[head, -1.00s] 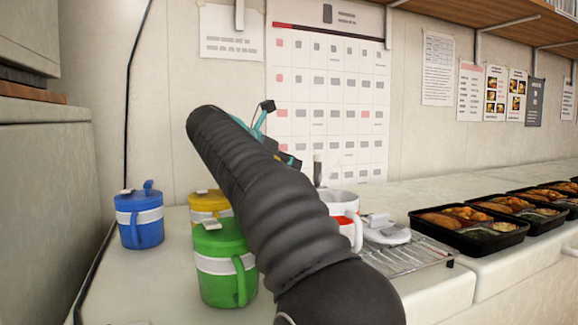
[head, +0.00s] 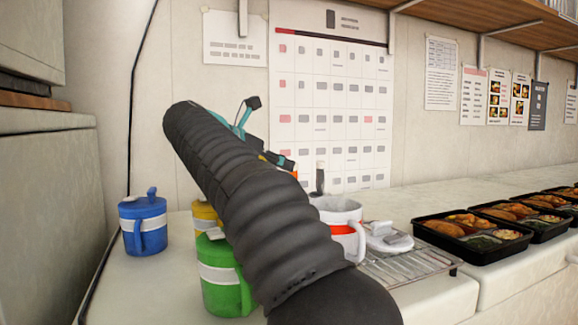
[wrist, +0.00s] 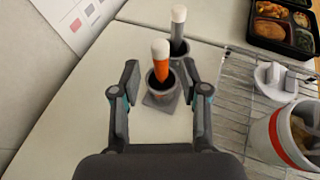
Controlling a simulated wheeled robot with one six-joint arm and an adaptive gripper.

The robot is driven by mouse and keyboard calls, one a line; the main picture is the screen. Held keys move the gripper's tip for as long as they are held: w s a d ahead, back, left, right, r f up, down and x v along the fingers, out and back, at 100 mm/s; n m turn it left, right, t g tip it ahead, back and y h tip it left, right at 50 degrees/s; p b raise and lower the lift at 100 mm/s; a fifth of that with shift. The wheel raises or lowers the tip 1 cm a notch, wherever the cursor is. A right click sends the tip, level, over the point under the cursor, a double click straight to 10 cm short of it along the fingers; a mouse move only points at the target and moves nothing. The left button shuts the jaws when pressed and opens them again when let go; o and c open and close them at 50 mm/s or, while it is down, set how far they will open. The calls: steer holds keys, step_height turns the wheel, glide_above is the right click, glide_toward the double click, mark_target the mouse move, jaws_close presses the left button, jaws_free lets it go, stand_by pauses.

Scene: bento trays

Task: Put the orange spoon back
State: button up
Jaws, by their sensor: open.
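The orange spoon (wrist: 161,67), with a pale rounded top, stands upright in a small dark holder (wrist: 168,97) on the counter in the wrist view. My gripper (wrist: 160,76) is open, and its two fingers show on either side of the orange spoon without visible contact. How far the fingers are from it in depth is unclear. A second, grey spoon (wrist: 178,40) with a white top stands just beyond it.
Green (head: 222,275), yellow (head: 205,215) and blue (head: 143,225) mugs stand left. Several bento trays (head: 455,243) line the right. A wall is close behind.

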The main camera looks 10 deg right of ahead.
steer(key=p+v, duration=0.1)
steer(key=v, duration=0.6)
